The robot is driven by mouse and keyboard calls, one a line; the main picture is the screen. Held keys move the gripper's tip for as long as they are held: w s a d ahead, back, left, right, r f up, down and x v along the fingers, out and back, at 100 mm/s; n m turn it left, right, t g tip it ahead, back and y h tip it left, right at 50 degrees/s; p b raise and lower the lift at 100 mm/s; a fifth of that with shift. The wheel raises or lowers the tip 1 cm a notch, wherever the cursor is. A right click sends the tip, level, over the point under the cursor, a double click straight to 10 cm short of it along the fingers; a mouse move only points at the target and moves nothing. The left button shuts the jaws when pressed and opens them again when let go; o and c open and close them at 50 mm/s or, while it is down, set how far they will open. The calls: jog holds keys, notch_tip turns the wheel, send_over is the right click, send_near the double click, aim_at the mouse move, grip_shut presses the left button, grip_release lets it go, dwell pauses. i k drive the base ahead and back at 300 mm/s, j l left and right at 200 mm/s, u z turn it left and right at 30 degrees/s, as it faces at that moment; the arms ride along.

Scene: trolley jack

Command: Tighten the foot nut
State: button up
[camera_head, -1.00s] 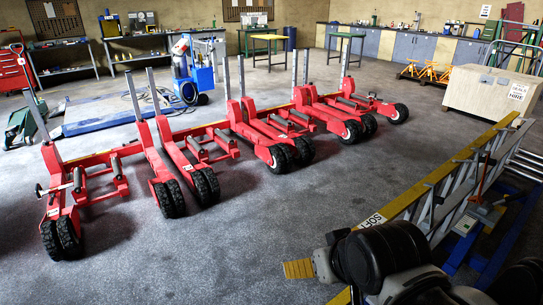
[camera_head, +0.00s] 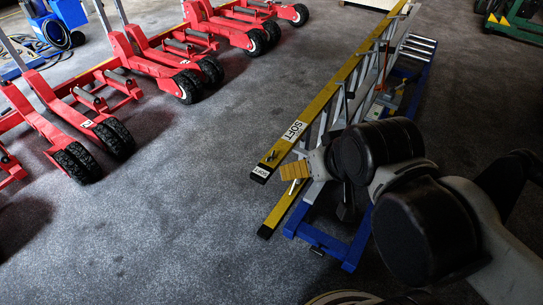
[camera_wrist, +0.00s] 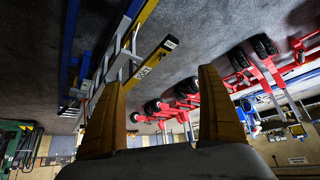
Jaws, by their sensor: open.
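My gripper (camera_head: 296,172) shows in the head view as a ribbed yellow fingertip beside the near end of a yellow ladder (camera_head: 330,95). In the wrist view my gripper (camera_wrist: 162,115) has two yellow fingers wide apart with nothing between them. Red wheeled jacks (camera_head: 165,60) with black tyres stand in a row at the upper left. They show upside down in the wrist view (camera_wrist: 185,92). A foot nut cannot be made out. A small dark fitting (camera_head: 257,155) sits near the ladder's end; its kind is unclear.
The ladder lies over a blue frame (camera_head: 330,245) on the floor, close to my arm. The grey floor (camera_head: 190,215) between the jacks and the ladder is clear. Green equipment (camera_head: 510,20) stands at the upper right.

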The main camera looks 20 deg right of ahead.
aim_at(269, 158)
jog(key=i+l+u, duration=0.1)
jog(key=u, duration=0.35)
jog(key=l+u, duration=0.2)
jog(key=u, duration=0.2)
jog(key=l+u, duration=0.2)
jog(key=u, duration=0.25)
jog(key=i, duration=0.05)
